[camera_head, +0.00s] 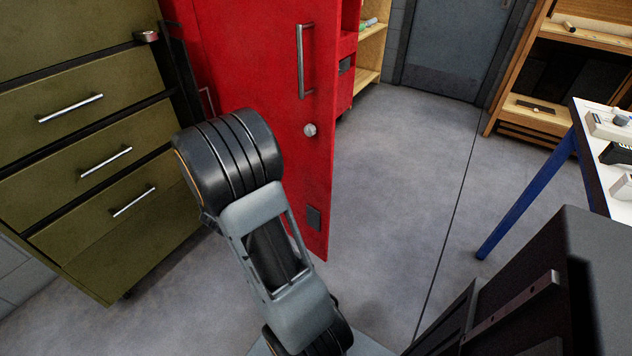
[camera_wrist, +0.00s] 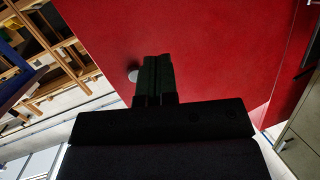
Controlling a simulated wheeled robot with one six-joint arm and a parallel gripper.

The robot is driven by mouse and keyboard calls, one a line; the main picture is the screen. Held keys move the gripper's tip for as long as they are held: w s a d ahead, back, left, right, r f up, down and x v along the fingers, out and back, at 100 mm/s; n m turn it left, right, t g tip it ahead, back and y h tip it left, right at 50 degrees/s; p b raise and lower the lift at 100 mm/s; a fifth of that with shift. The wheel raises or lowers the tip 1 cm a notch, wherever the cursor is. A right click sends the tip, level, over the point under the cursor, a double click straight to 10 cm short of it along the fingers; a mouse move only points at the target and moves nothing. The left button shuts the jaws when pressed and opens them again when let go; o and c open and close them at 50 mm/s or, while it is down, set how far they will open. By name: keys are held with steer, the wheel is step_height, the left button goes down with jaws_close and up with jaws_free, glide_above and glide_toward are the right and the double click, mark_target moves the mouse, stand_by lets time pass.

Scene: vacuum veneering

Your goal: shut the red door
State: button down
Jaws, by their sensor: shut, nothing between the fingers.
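The red door (camera_head: 265,60) stands open in the head view, with its free edge out over the floor. It carries a grey bar handle (camera_head: 301,60) and a round metal knob (camera_head: 310,130). In the wrist view the red door (camera_wrist: 200,40) fills much of the picture. My gripper (camera_wrist: 157,62) is shut and empty there, with its fingers in front of the red face. The knob (camera_wrist: 132,75) shows just left of the fingers. I cannot tell whether the fingertips touch the door. In the head view my arm hides the door's lower left part, and my gripper is not visible.
An olive drawer cabinet (camera_head: 75,140) stands left of the door. Grey floor (camera_head: 400,180) is clear to the right. A blue-legged table (camera_head: 530,195) and a wooden shelf (camera_head: 545,115) stand at the right. A grey door (camera_head: 455,45) is at the back.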

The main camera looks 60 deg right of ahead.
mark_target(321, 163)
steer(key=s+d+f+m+g+h+b, duration=0.2)
steer(key=s+d+f+m+g+h, duration=0.15)
steer(key=s+g, duration=0.35)
steer(key=shift+n+t+y, duration=0.3)
steer(key=shift+n+y, duration=0.15)
steer(key=d, duration=0.4)
steer(key=s+d+b, duration=0.1)
steer(key=d, duration=0.3)
steer(key=s+d+b, duration=0.1)
steer(key=d, duration=0.4)
steer(key=shift+f, duration=0.2)
steer(key=shift+d, duration=0.1)
